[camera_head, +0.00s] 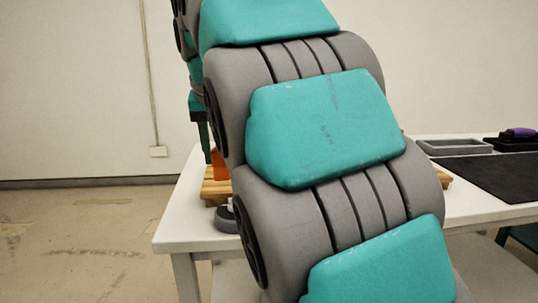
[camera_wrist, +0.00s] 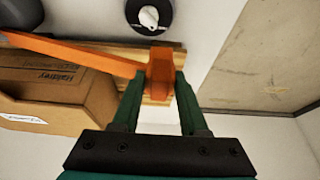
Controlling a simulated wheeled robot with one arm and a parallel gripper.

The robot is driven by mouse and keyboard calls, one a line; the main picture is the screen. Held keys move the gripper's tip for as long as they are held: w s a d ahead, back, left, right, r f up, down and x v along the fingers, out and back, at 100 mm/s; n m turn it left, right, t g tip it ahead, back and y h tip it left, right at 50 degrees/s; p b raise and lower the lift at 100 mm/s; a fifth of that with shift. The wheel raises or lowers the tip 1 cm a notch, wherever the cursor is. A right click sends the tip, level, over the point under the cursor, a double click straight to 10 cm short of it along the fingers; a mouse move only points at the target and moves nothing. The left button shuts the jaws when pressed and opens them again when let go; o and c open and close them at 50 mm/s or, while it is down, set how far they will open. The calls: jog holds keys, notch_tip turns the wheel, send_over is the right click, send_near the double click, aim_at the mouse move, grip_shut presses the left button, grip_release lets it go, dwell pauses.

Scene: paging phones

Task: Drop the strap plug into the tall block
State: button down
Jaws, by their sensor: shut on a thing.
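The strap plug is orange, with a thick head (camera_wrist: 160,72) and a long strap (camera_wrist: 70,52) running to the left in the wrist view. My gripper (camera_wrist: 159,80) is shut on the head, one green finger on each side. In the head view a bit of orange (camera_head: 219,164) shows beside a green finger, above the table's left end. Wood (camera_wrist: 122,50) lies under or behind the plug; the head view also shows a wooden piece (camera_head: 214,188). I cannot tell whether this is the tall block or whether the plug touches it. My arm hides much of the table in the head view.
A cardboard bin (camera_wrist: 55,85) stands left of the plug in the wrist view. A dark round dish (camera_wrist: 150,30) with a white item lies beyond. The table edge (camera_wrist: 225,50) is close on the right. A grey tray (camera_head: 455,147) and black mat (camera_head: 490,175) lie at right.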

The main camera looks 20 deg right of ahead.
jog(key=w+d, duration=0.2)
jog(key=w, duration=0.1)
jog(key=w+d+p, duration=0.1)
jog(key=w+d, duration=0.2)
jog(key=w, duration=0.1)
jog(key=w+d+f, duration=0.1)
jog(key=w+d, duration=0.2)
jog(key=shift+w+f, duration=0.1)
jog(key=shift+w, duration=0.15)
jog(key=shift+f+p, duration=0.3)
jog(key=shift+f, duration=1.45)
jog(key=shift+f, duration=0.1)
jog(key=shift+f, duration=0.15)
jog(key=shift+c, duration=2.2)
grip_release()
